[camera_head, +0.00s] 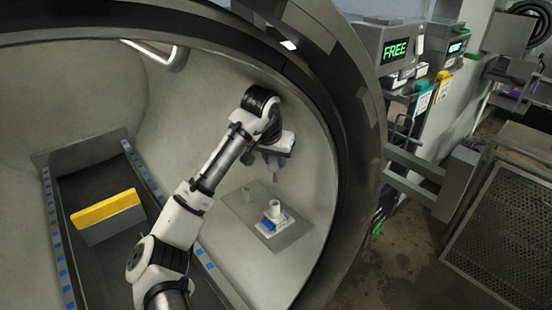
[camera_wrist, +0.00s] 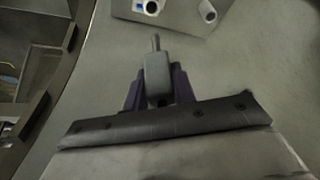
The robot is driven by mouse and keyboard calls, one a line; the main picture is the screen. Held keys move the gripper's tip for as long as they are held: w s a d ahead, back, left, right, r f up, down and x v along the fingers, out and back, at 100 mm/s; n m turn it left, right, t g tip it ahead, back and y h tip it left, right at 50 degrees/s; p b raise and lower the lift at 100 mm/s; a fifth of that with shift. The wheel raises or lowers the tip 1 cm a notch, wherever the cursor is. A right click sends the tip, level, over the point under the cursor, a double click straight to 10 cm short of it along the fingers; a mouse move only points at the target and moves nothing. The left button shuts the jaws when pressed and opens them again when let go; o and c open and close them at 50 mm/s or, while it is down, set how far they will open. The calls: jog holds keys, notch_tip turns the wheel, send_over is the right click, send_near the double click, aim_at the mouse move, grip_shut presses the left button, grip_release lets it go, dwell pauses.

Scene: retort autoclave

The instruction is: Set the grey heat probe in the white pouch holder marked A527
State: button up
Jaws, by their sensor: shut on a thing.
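My gripper (camera_wrist: 157,92) is shut on the grey heat probe (camera_wrist: 156,68), seen between the purple fingers in the wrist view. The probe's thin tip points away from the gripper. In the head view my gripper (camera_head: 272,162) is above the small grey shelf (camera_head: 241,210), with the probe (camera_head: 274,177) hanging below it, apart from the holders. A white cup-like holder (camera_head: 275,205) stands on the shelf beside a blue part and a white base (camera_head: 265,231). In the wrist view a white cylinder (camera_wrist: 207,11) and a blue-and-white round opening (camera_wrist: 151,7) show at the top edge. No A527 mark is readable.
The shelf is inside the round autoclave chamber, near its curved wall (camera_head: 300,170). A yellow-topped block (camera_head: 108,212) lies on the chamber floor at left. The dark chamber rim (camera_head: 350,130) bounds the right. A FREE display (camera_head: 395,49) is outside.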

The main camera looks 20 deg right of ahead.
jog(key=shift+f+b, duration=2.8)
jog(key=shift+f, duration=0.35)
jog(key=shift+f+b, duration=1.2)
jog(key=shift+f, duration=1.55)
jog(key=shift+f, duration=0.5)
jog(key=o, duration=1.1)
jog(key=shift+c, duration=0.2)
jog(key=shift+r, duration=0.1)
jog(key=b, duration=0.2)
send_near(273, 172)
notch_tip(273, 172, down, 6)
jog(key=shift+a+r, duration=0.15)
jog(key=shift+r, duration=0.1)
